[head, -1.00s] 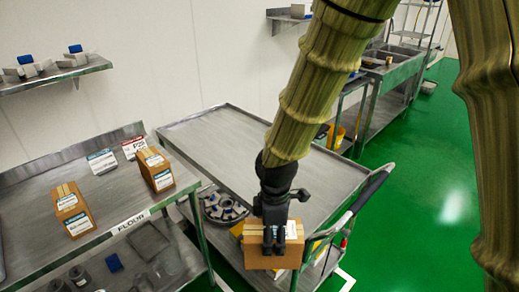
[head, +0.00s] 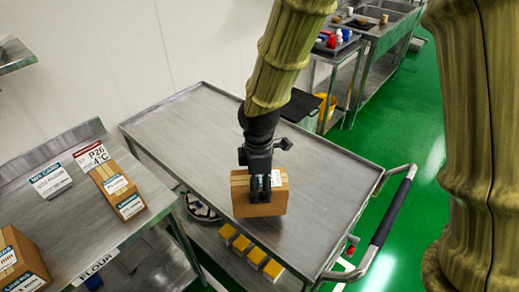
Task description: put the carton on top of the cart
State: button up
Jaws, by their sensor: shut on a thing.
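The carton (head: 241,203) is a brown cardboard box with a pale label and a yellowish tape strip. My gripper (head: 262,193) is shut on it from above. In the head view the carton overlaps the near edge of the cart's top. I cannot tell whether it touches the top or hangs in front of it.
A metal table (head: 95,238) with a FLOUR label stands at left, bearing other cartons (head: 118,190) and signs (head: 52,181). Several yellow blocks (head: 257,256) sit on the cart's lower shelf. A sink bench (head: 375,32) stands at the back right. Green floor is clear at right.

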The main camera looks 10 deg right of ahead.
jog(key=w+d+f+p, duration=0.4)
jog(key=w+d+p, duration=0.2)
jog(key=w, duration=0.5)
jog(key=shift+d+f, duration=0.4)
jog(key=shift+d, duration=0.75)
jog(key=shift+f, duration=0.15)
jog(key=o, duration=1.2)
jog(key=shift+r+b, duration=2)
jog(key=shift+r, duration=4.2)
